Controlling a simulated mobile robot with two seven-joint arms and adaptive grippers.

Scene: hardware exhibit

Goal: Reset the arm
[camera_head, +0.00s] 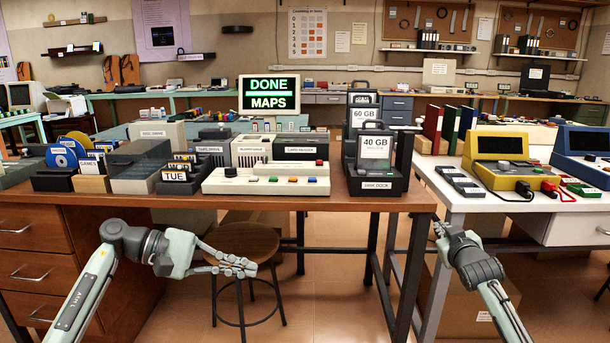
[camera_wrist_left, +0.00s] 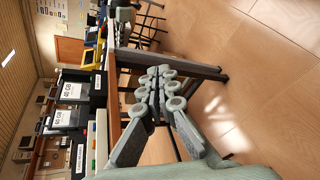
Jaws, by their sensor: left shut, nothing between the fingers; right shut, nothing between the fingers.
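My left gripper (camera_head: 238,266) is in front of the brown desk, below its top, pointing right in the head view. Its fingers are closed together and empty; they also show in the left wrist view (camera_wrist_left: 157,92). My right gripper (camera_head: 441,230) is raised at the front left corner of the white table in the head view. It is shut with nothing held. Both arms are clear of the things on the desks.
The brown desk (camera_head: 230,203) bears a button panel (camera_head: 266,185), a dock with a 40 GB cartridge (camera_head: 375,154) and labelled boxes. A round stool (camera_head: 240,241) stands beneath. The white table (camera_head: 455,202) holds a yellow device (camera_head: 497,160). A monitor reads DONE MAPS (camera_head: 269,94).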

